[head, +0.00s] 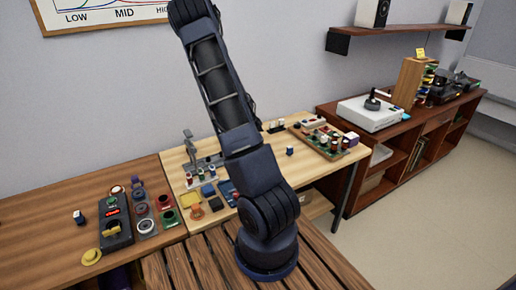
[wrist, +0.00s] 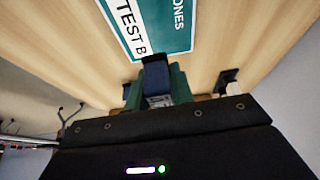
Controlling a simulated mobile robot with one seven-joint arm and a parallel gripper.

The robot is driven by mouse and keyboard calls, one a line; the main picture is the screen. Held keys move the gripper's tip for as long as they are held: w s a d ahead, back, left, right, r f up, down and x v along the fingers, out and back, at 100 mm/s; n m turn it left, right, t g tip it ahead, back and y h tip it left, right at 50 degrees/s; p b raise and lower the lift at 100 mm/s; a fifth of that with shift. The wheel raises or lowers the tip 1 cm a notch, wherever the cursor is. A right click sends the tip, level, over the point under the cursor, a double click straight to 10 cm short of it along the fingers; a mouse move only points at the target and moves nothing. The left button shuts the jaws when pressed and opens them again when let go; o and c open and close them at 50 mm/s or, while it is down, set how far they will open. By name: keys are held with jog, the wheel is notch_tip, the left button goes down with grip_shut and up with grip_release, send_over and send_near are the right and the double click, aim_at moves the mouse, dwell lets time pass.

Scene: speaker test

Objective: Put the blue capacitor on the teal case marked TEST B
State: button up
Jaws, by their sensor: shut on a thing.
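In the wrist view, a teal case (wrist: 178,40) is at the top middle, with a white strip reading TEST B and part of another word, "ONES". The top edge of the picture cuts it off. My gripper (wrist: 156,84) is shut on a dark blue piece, which looks like the blue capacitor (wrist: 155,74), with a grey lower part. In this view the piece is just below the case's near edge; I cannot tell whether they touch. In the head view my arm rises out of the top of the picture, and I cannot make out my gripper or the case.
A pale wood table (head: 300,126) carries a tray of parts (head: 330,139) and a small blue block (head: 290,150). A dark control box (head: 114,222) stands on the brown bench at left. A white turntable (head: 371,113) sits on the right cabinet. My arm hides part of the table.

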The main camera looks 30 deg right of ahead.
jog(key=shift+f, duration=3.05)
jog(key=shift+f, duration=0.15)
jog(key=o, duration=1)
